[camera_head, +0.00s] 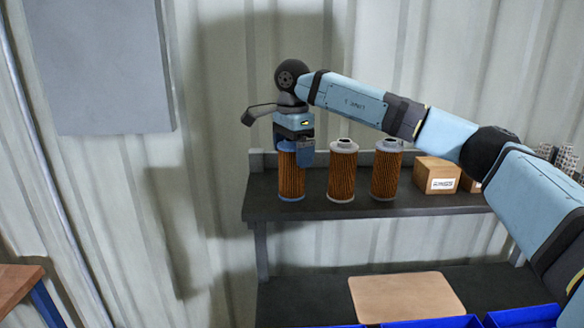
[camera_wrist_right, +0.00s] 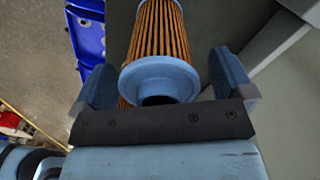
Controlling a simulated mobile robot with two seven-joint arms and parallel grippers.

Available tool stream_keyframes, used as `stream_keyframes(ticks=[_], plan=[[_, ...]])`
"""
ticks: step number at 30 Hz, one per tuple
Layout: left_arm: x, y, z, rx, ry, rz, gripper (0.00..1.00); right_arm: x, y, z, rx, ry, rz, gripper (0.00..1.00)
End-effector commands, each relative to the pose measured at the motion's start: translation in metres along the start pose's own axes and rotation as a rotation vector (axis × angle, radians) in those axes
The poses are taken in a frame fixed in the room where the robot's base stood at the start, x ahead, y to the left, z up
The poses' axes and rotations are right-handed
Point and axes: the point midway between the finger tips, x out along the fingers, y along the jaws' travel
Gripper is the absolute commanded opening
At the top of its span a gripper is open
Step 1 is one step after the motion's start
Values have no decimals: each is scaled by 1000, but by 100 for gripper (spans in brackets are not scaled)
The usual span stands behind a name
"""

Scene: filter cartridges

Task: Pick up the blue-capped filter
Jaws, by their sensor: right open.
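The blue-capped filter (camera_head: 291,178) stands upright at the left end of the dark upper shelf, its orange-brown pleated body showing below my right gripper (camera_head: 295,150). In the right wrist view its light blue cap (camera_wrist_right: 160,78) with a dark central hole lies between the two blue fingers of my right gripper (camera_wrist_right: 168,85). The fingers are apart, one on each side of the cap, with a gap visible on the right. In the head view the gripper hides most of the cap. My left gripper is not in view.
Two filters with paler caps, one in the middle (camera_head: 342,172) and one further right (camera_head: 386,170), stand close by on the shelf (camera_head: 330,208). A cardboard box (camera_head: 437,174) sits to their right. Below are a tan board (camera_head: 405,297) and blue bins (camera_head: 525,316).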

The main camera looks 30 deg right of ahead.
Motion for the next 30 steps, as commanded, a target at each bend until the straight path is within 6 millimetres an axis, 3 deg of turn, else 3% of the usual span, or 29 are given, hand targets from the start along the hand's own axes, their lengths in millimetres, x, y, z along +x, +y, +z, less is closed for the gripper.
stream_keyframes(ticks=[6, 13, 23, 30], plan=[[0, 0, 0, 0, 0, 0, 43, 1, 0, 0, 0, 0, -1, 97], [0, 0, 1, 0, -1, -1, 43, 0, 0, 0, 0, 0, 0, 44], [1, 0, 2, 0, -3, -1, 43, -2, 0, 0, 0, -1, -1, 43], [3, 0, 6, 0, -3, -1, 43, -25, 0, 0, 0, -1, -3, 43]])
